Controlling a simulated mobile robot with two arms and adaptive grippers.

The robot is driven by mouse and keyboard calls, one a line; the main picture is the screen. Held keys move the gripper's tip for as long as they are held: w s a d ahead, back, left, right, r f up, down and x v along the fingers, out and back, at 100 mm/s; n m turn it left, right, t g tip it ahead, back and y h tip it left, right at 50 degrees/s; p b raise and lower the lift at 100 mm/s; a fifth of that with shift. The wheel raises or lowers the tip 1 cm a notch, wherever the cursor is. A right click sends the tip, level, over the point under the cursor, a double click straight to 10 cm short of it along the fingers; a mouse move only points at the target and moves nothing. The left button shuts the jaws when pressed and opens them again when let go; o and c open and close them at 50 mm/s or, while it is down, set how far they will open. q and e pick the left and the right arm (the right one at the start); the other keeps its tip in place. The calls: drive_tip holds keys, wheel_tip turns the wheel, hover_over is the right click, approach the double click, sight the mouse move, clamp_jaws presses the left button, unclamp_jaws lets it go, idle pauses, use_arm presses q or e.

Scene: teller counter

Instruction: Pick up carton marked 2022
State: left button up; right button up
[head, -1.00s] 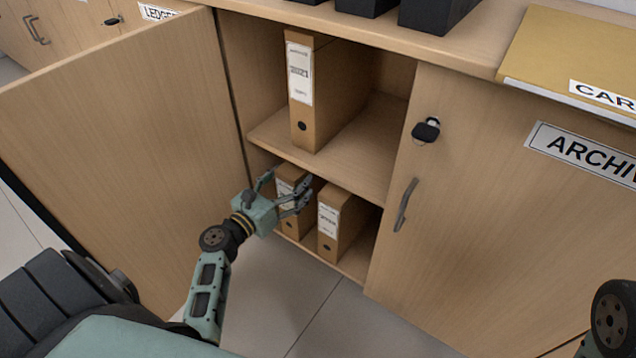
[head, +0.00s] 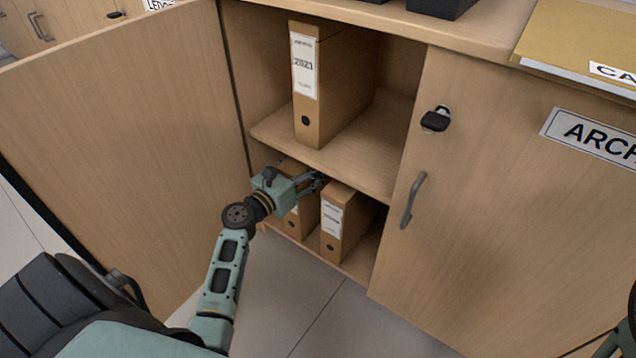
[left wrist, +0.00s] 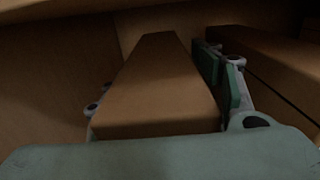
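Two brown cartons with white labels stand on the lower shelf: a left carton (head: 308,216) and a right carton (head: 333,244). Their labels are too small or too covered to read. My left gripper (head: 318,181) is at the left carton, reaching in over its top and hiding much of it. In the left wrist view, this carton (left wrist: 155,90) lies between the fingers of my left gripper (left wrist: 160,85). The fingers are spread around it, the right one close to its side; firm contact does not show. My right gripper is out of view.
A carton marked 2021 (head: 318,80) stands on the upper shelf (head: 350,160), just above my left gripper. The open cabinet door (head: 120,140) is on the left, a closed door (head: 500,200) on the right. The right carton stands close beside the left one.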

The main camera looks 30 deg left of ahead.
use_arm(q)
clamp_jaws()
drive_tip(key=shift+r, duration=0.15)
drive_tip(key=shift+r, duration=0.1)
idle(0.3)
